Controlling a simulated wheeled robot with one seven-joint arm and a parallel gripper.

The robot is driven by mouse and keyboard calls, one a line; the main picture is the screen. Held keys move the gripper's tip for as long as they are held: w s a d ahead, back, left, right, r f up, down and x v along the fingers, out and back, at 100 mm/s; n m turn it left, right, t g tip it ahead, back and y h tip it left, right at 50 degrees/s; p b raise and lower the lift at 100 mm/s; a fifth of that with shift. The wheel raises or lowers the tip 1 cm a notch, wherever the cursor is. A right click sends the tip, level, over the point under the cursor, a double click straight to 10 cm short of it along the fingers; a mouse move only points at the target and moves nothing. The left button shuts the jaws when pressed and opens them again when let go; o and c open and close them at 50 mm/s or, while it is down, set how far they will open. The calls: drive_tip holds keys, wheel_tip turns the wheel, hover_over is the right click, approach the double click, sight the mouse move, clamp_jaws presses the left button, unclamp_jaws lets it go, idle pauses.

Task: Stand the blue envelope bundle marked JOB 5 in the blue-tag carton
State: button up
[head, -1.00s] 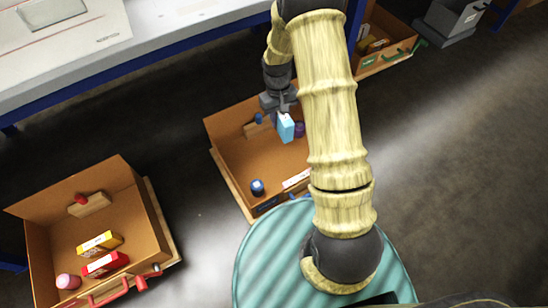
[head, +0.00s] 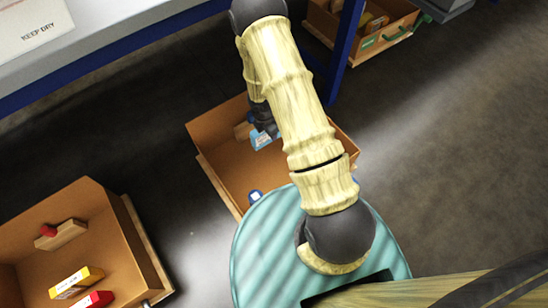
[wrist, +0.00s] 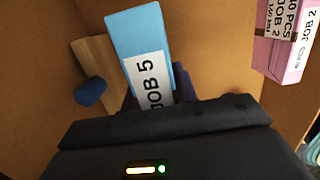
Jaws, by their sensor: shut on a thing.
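The light blue envelope bundle with the white JOB 5 label (wrist: 139,45) is in my gripper (head: 265,125). It also shows in the head view (head: 261,141), low inside the brown carton (head: 222,165) in the middle. My gripper is shut on it; the fingertips are largely hidden in the wrist view behind the dark gripper body (wrist: 160,130). The bundle looks slightly tilted in the wrist view. I cannot tell whether its lower end touches the carton floor. The carton's blue tag is not clearly visible.
A wooden block (wrist: 93,55) with a blue knob (wrist: 91,91) is left of the bundle. A pink JOB 2 bundle (wrist: 285,40) is at the right. A blue-and-white item (head: 255,196) is near the carton's front. Another carton (head: 100,215) with red items stands left.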

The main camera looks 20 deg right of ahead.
drive_tip(key=shift+s+a, duration=0.2)
drive_tip(key=shift+a, duration=0.05)
drive_tip(key=shift+f, duration=0.15)
drive_tip(key=b, duration=0.4)
approach(280, 155)
drive_tip(key=w+a, duration=0.1)
drive_tip(key=w+a+f, duration=0.1)
drive_tip(key=shift+w, duration=0.4)
drive_tip(key=shift+f+b, duration=1.4)
drive_tip(key=shift+f, duration=0.45)
drive_tip(key=shift+f, duration=0.15)
drive_tip(key=o, duration=1.1)
drive_tip(key=shift+c, duration=0.2)
